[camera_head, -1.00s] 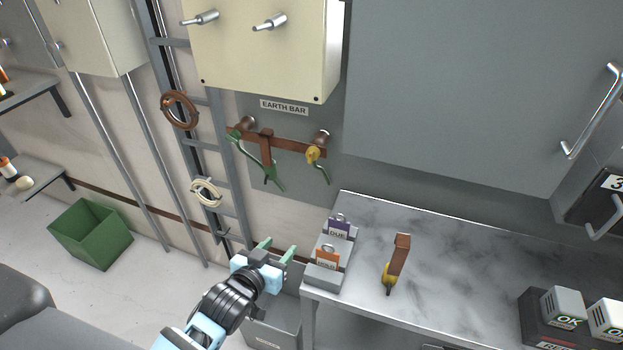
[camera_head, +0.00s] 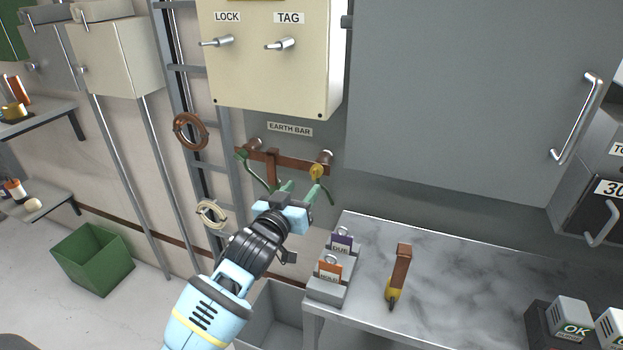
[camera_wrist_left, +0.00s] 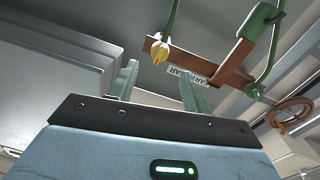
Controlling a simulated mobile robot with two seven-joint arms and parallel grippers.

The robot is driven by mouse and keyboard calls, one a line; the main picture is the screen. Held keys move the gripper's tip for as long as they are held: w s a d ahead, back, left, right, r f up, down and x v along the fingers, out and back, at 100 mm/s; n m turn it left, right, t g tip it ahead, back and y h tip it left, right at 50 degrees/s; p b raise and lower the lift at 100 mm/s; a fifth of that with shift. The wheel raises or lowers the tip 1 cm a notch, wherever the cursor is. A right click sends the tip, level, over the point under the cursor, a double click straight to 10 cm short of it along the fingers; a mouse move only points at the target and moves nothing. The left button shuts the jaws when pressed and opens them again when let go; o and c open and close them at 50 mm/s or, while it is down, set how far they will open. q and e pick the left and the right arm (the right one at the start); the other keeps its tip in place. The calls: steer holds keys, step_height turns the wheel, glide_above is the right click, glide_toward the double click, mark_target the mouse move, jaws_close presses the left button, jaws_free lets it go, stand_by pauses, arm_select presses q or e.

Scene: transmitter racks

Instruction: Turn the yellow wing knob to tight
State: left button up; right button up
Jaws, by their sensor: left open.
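The yellow wing knob (camera_head: 317,171) sits at the right end of the copper earth bar (camera_head: 290,160), with a green cable hanging from it. In the left wrist view the yellow knob (camera_wrist_left: 161,50) shows above and between my fingertips, apart from them. My left gripper (camera_head: 301,190) is open and empty, just below the bar, its green fingers pointing up toward it. In the left wrist view the left gripper's fingers (camera_wrist_left: 160,85) are spread apart. My right gripper is not in view.
A cream box (camera_head: 270,60) with LOCK and TAG pegs hangs above the bar. A grey bin (camera_head: 275,325) is below. A ladder rack with coiled cable (camera_head: 191,131) is left.

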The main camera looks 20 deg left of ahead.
mark_target(313, 176)
arm_select(q)
steer(key=shift+w+d, duration=0.15)
steer(key=shift+w, duration=1.4)
steer(key=shift+w+d, duration=0.15)
steer(key=shift+w, duration=1.4)
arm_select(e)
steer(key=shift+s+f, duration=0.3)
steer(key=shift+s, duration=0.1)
arm_select(q)
steer(key=shift+c, duration=0.3)
